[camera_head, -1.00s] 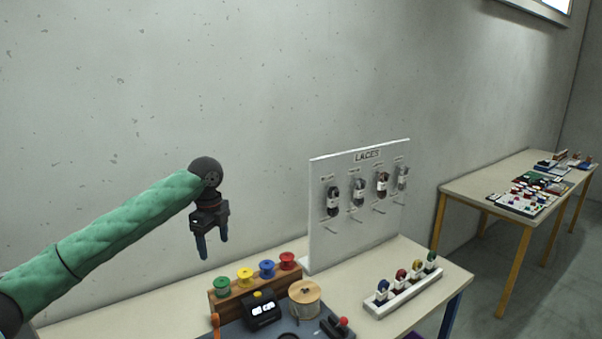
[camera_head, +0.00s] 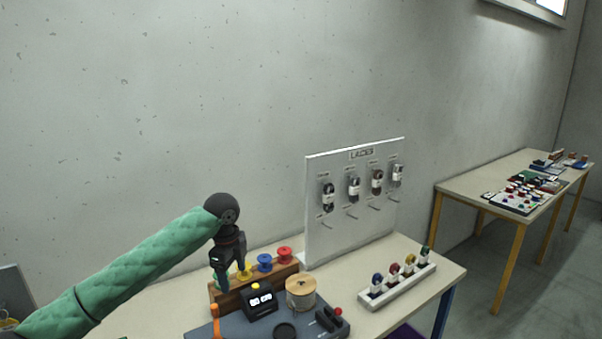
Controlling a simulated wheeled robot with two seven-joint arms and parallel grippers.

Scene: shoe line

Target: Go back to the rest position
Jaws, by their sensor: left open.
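My left arm comes in from the left in its green sleeve, and my left gripper (camera_head: 229,272) points down in front of the wooden spool rack (camera_head: 230,297). The gripper is open, with nothing seen between its fingers. It covers part of the green spool and stands close to the yellow spool (camera_head: 244,271); I cannot tell whether it touches them. The blue spool (camera_head: 265,262) and red spool (camera_head: 284,254) stand clear on the rack. My right gripper is not in view.
A dark station with a small display (camera_head: 261,301) and a wooden reel (camera_head: 300,292) stands before the rack. A white lace board (camera_head: 350,215) rises behind. A white tray (camera_head: 392,291) of small colored items lies right. A second table (camera_head: 470,186) stands farther right.

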